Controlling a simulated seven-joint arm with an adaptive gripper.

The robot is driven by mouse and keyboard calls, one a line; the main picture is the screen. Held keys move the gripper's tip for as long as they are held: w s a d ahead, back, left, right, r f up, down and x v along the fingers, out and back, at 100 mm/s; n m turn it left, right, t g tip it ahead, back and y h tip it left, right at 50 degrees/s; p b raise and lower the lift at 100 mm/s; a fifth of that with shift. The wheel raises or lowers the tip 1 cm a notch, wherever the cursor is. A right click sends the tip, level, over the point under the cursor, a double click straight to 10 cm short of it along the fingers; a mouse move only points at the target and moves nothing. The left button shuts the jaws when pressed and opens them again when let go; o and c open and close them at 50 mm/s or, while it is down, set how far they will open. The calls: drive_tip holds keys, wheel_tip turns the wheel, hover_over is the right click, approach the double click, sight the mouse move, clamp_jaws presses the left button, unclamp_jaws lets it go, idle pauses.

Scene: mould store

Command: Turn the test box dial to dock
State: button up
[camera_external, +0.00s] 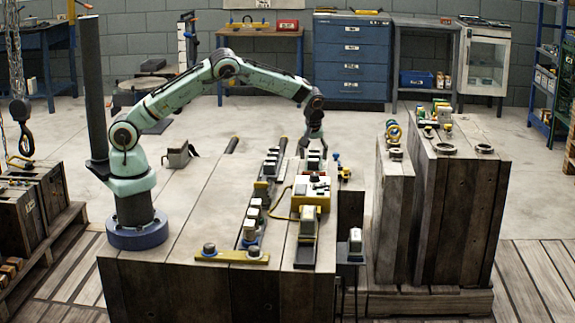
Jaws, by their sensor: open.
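The test box (311,203) looks like a small yellow case with a pale top panel, standing on the wooden bench near its right side. Small dark and red parts show on its top. They are too small to tell which one is the dial or where it points. My gripper (313,154) points down with its fingers apart, above and behind the test box in the picture. It appears empty. I cannot tell its exact height over the bench or whether it touches anything.
A row of dark and white blocks (254,213) runs left of the test box. A yellow cable (277,213) loops beside it. A block on a dark rail (305,228) stands in front. The bench's left part (190,215) is mostly clear.

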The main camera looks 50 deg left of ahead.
sight(315, 175)
drive_tip(key=shift+s+d+f, duration=0.1)
drive_tip(key=shift+d+f, duration=0.25)
drive_tip(key=shift+f, duration=0.1)
drive_tip(key=x, duration=0.6)
clamp_jaws()
